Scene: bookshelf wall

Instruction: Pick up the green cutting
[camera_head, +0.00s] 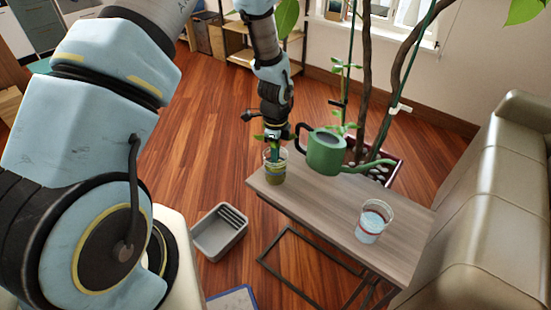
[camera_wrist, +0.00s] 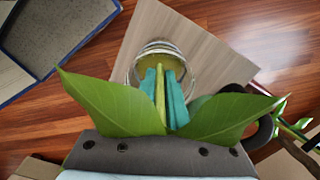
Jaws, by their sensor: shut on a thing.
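The green cutting has two broad leaves (camera_wrist: 118,106) and a pale green stem (camera_wrist: 160,88). My gripper (camera_wrist: 162,92) has teal fingers, shut on the stem from both sides. In the head view my gripper (camera_head: 274,154) points down at the mouth of a clear glass (camera_head: 275,177) on the table's near left corner. The glass holds something yellowish green. In the wrist view the glass rim (camera_wrist: 138,68) lies around and beyond the fingertips. I cannot tell how far the stem's lower end reaches into the glass.
A green watering can (camera_head: 325,155) stands close right of my gripper on the wooden side table (camera_head: 320,205). A second glass with a red band (camera_head: 372,222) is at the table's right. A grey bin (camera_head: 219,235) is on the floor. A beige sofa (camera_head: 500,190) borders the right.

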